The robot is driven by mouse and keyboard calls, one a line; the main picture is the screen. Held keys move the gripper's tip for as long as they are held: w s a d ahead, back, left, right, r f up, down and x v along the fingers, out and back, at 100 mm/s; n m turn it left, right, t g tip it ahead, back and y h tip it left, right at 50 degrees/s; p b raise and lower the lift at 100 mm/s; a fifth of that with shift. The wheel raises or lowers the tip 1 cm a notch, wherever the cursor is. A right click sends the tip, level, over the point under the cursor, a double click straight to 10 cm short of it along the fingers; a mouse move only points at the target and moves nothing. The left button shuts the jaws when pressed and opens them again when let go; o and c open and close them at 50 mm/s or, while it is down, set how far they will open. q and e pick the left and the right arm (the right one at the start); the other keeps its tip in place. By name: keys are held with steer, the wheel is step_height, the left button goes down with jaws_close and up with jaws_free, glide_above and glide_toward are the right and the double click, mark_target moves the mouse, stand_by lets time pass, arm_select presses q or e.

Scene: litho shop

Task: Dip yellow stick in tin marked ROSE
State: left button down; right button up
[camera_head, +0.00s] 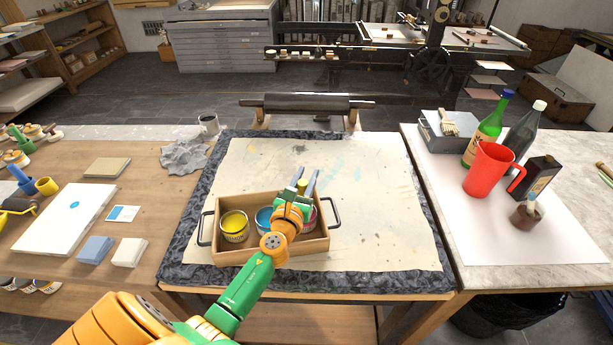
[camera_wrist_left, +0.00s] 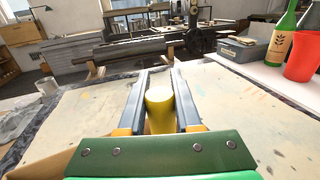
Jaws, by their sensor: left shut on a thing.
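My left gripper (camera_head: 306,182) is over the wooden tray and shut on the yellow stick (camera_head: 302,186). In the left wrist view the stick (camera_wrist_left: 160,110) sits between the two fingers (camera_wrist_left: 160,85). The tray (camera_head: 226,257) holds a tin of yellow (camera_head: 234,227), a tin of blue (camera_head: 264,218) and a pinkish tin (camera_head: 312,216) mostly hidden behind my gripper and wrist. I cannot read the tins' labels. The stick's lower end is hidden, so I cannot tell whether it touches a tin. My right gripper is not in view.
The tray has dark handles (camera_head: 334,212) at both ends and stands on a stained sheet (camera_head: 385,220), clear behind and to the right. A red jug (camera_head: 488,170), bottles (camera_head: 487,130) and a small brown jar (camera_head: 526,215) stand right. A grey crumpled cloth (camera_head: 184,156) lies left.

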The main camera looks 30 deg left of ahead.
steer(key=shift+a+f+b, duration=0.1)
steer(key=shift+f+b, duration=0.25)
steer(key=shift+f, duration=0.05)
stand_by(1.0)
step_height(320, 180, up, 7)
steer(key=p, duration=0.7)
